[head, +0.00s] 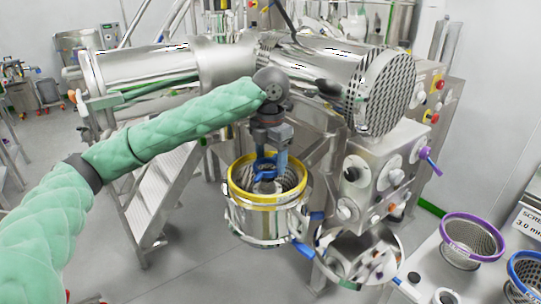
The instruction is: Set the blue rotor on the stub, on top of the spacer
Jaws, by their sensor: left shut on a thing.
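My left gripper (268,157) points straight down over the open steel housing with the yellow ring (236,190). It is shut on the blue rotor (264,169), which sits inside the ring's opening, around the middle. The stub and the spacer cannot be told apart under the rotor and gripper. I cannot tell whether the rotor touches anything below it. My right gripper is not in view.
A large steel machine with a perforated round end (393,92) stands close behind the housing. A steel bowl-like part (345,270) hangs at the lower right. A purple-rimmed basket screen (470,243) and a blue-rimmed one (526,268) stand on the right bench.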

